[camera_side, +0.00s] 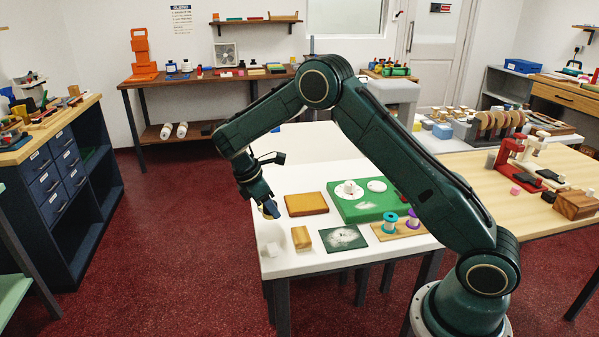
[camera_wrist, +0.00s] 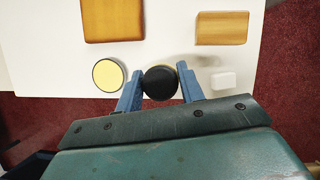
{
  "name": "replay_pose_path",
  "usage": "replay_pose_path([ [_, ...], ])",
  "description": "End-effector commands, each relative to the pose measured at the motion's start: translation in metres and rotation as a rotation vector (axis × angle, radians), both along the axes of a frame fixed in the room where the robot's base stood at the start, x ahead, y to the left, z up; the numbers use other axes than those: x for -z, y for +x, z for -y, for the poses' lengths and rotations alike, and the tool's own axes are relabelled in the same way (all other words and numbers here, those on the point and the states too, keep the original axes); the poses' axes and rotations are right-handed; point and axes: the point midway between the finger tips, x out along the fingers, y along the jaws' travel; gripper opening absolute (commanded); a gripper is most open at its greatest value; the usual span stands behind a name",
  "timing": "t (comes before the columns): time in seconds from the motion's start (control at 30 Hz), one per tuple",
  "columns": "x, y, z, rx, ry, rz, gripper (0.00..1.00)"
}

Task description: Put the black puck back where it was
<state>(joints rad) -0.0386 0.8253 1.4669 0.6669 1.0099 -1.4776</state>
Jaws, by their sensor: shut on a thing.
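The black puck (camera_wrist: 160,83) is between the two blue fingers of my gripper (camera_wrist: 160,90), which is shut on it. In the side view my gripper (camera_side: 270,209) is over the left edge of the white table (camera_side: 283,269), and the puck cannot be made out clearly there. A round pale-yellow disc with a dark rim (camera_wrist: 108,74) lies on the table just left of my fingers in the wrist view. I cannot tell the gap between puck and tabletop.
A white block (camera_wrist: 223,81) and a wooden block (camera_side: 301,238) stand near the gripper. An orange-brown slab (camera_side: 306,204), a green box with white discs (camera_side: 368,208), a dusty green mat (camera_side: 343,238) and a board with spools (camera_side: 398,231) lie to the right.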

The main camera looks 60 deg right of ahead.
Motion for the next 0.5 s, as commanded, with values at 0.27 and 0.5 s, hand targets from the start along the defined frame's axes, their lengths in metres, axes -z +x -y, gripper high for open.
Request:
replay_pose_path([
  [0.27, 0.019, -0.001, 0.0, 0.0, 0.001, -0.003, 0.2],
  [0.5, 0.039, 0.0, 0.0, 0.0, 0.001, -0.001, 0.2],
])
